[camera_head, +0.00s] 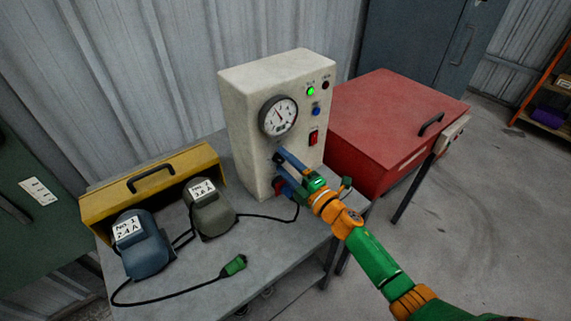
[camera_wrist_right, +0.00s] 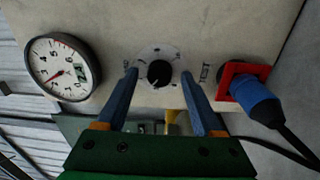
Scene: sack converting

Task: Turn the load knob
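The load knob (camera_wrist_right: 160,73) is a black round knob on a pale dial plate, on the front of a cream test box (camera_head: 245,138). In the right wrist view it sits between the two blue fingers of my right gripper (camera_wrist_right: 163,82), with a gap on each side. The gripper is open and holds nothing. In the head view my right gripper (camera_head: 281,169) reaches the lower front of the box and hides the knob. A round gauge (camera_head: 279,116) is above it; it also shows in the right wrist view (camera_wrist_right: 62,67). My left gripper is out of view.
A blue plug (camera_wrist_right: 257,101) sits in a red-framed socket beside the knob, its black cable close to the right finger. Two motors, blue (camera_head: 143,249) and grey-green (camera_head: 211,216), and a loose green plug (camera_head: 234,265) are on the table. A red chest (camera_head: 390,115) stands right.

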